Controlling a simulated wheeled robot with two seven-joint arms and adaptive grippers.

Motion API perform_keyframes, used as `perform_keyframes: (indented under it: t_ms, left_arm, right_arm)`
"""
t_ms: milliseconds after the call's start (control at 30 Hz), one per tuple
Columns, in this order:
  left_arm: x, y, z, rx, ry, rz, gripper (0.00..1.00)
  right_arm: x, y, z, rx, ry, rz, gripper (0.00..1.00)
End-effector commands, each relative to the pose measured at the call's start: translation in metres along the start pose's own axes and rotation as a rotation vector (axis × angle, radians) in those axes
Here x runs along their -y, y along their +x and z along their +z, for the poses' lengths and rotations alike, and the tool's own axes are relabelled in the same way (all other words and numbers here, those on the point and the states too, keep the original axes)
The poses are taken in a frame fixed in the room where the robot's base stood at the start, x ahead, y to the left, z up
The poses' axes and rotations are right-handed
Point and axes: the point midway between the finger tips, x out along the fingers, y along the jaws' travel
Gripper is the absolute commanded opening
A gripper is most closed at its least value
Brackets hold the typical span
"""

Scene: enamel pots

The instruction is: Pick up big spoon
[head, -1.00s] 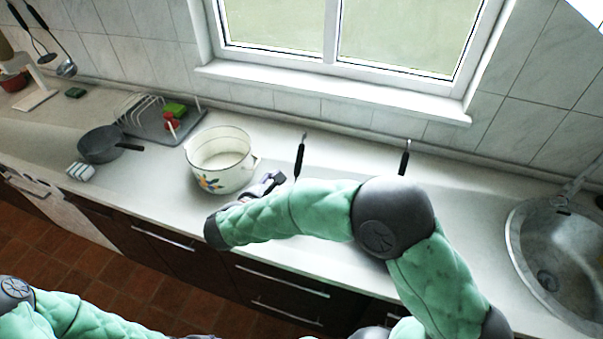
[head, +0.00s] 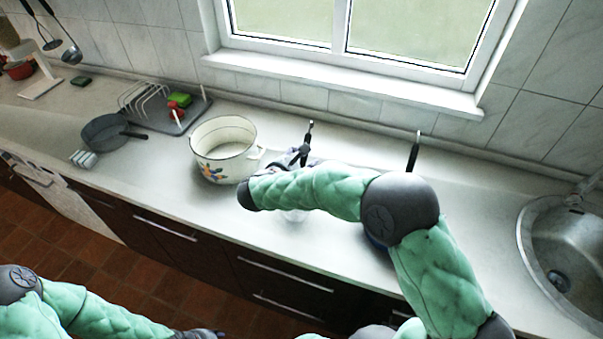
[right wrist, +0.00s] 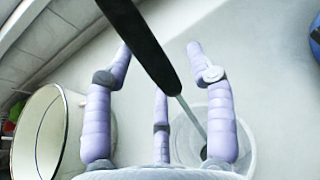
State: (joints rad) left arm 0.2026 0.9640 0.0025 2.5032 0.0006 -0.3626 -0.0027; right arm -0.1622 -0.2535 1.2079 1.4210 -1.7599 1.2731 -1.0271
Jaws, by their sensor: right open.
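My right gripper (right wrist: 160,62) is open around the handle; no clear grip shows. In the head view the right gripper (head: 297,160) is mostly hidden behind my green arm. A second black-handled utensil (head: 414,152) stands farther right; its lower end is hidden. My left gripper (head: 203,333) is at the bottom edge, partly cut off.
A white enamel pot (head: 223,150) with flowers stands just left of the right gripper; its rim (right wrist: 40,130) shows in the wrist view. A blue object (head: 375,243) sits partly under my arm. A grey pan (head: 105,131), dish rack (head: 160,105) and sink (head: 560,250) lie farther away.

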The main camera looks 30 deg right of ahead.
Motion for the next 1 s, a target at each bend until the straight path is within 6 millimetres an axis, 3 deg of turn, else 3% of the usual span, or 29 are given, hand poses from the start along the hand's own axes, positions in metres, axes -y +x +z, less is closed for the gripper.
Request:
perform_keyframes:
  t_ms: [267, 400, 467, 833, 1000]
  left_arm:
    - [0.0, 0.0, 0.0, 0.0, 0.0, 0.0, 0.4]
    - [0.0, 0.0, 0.0, 0.0, 0.0, 0.0, 0.4]
    - [0.0, 0.0, 0.0, 0.0, 0.0, 0.0, 0.4]
    - [0.0, -0.001, 0.0, 0.0, 0.0, 0.0, 0.4]
    - [-0.003, -0.008, 0.0, 0.0, 0.0, 0.0, 0.4]
  right_arm:
    - [0.0, 0.002, 0.0, 0.0, 0.0, 0.0, 0.53]
    - [0.0, 0.002, 0.0, 0.0, 0.0, 0.0, 0.13]
    - [0.0, 0.002, 0.0, 0.0, 0.0, 0.0, 0.0]
    - [0.0, 0.001, 0.003, 0.0, 0.001, 0.0, 0.0]
    - [0.002, -0.007, 0.023, 0.001, 0.002, 0.001, 0.0]
